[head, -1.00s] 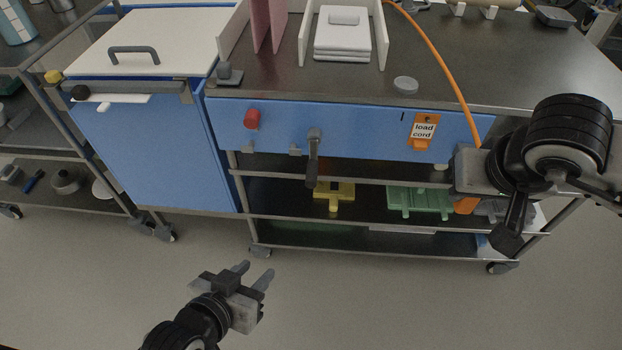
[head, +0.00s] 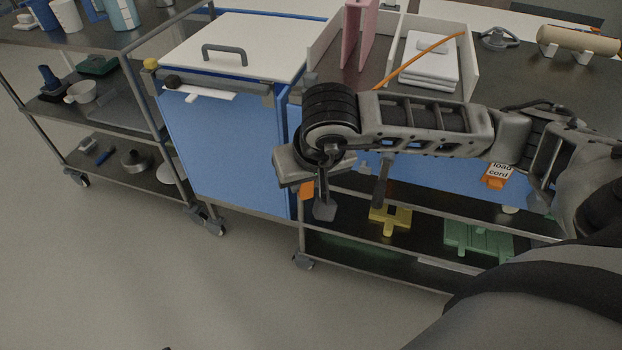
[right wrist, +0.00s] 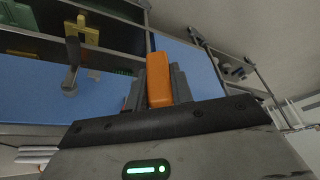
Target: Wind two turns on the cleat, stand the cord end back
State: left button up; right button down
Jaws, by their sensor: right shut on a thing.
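My right gripper (head: 306,183) is shut on the orange cord end (right wrist: 158,80), which stands between its fingers in the right wrist view. In the head view it is in front of the left end of the cart's blue front panel. The orange cord (head: 428,56) crosses the cart top toward my arm, which hides its lower run. A grey lever-like part (head: 382,180) hangs from the panel right of the gripper; it also shows in the right wrist view (right wrist: 72,68). I cannot make out turns on a cleat. The "load cord" label (head: 499,171) is at right. My left gripper is out of view.
A blue cabinet with a white lid (head: 230,52) adjoins the cart at left. Yellow (head: 392,217) and green (head: 478,240) items lie on the lower shelf. The floor in front is clear.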

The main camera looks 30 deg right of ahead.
jog(key=d+f+m+h, duration=0.2)
jog(key=d+f+m, duration=0.2)
jog(key=d+f, duration=0.4)
jog(key=w+d+f+b, duration=0.1)
jog(key=w+d, duration=0.3)
jog(key=w+a+f+b, duration=0.5)
jog(key=s+d+f, duration=0.1)
jog(key=s+d, duration=0.4)
pick_arm(q)
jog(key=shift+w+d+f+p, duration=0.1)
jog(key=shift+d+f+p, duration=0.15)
jog(key=shift+p, duration=1.85)
pick_arm(e)
jog(key=shift+g, duration=0.4)
jog(key=shift+s+d+r, duration=0.1)
jog(key=shift+s+r, duration=0.05)
jog(key=shift+r, duration=2.75)
